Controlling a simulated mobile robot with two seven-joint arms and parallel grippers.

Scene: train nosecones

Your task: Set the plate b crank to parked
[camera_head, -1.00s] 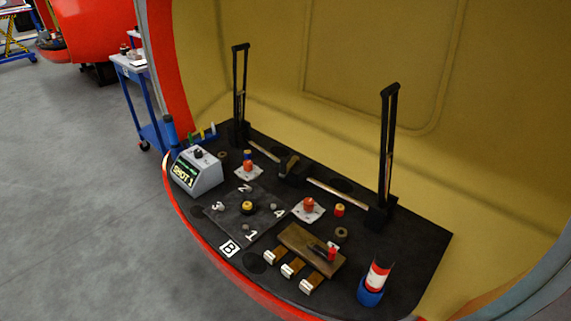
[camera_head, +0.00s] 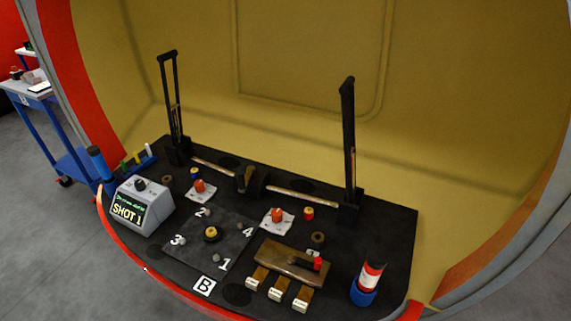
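A dark square plate (camera_head: 190,257) lies on the black deck, with the numbers 1 to 4 near its corners and a white B label (camera_head: 204,286) at its front. A yellow and black round piece (camera_head: 211,233) sits at its middle. To its right, a brass-brown block (camera_head: 277,258) carries a black lever (camera_head: 299,263) with a red knob (camera_head: 318,263) at its right end. Three tabs with white ends stick out at the block's front; their writing is too small to read. I cannot tell for certain which part is the plate b crank. Neither gripper is in view.
A grey box (camera_head: 142,207) reading SHOT 1 stands at the left. Two tall black uprights (camera_head: 173,108) (camera_head: 349,150) rise at the back. Orange knobs on white pads (camera_head: 278,221) sit mid-deck. A red and white cylinder in a blue cup (camera_head: 363,297) stands front right. A red rim (camera_head: 145,270) edges the deck.

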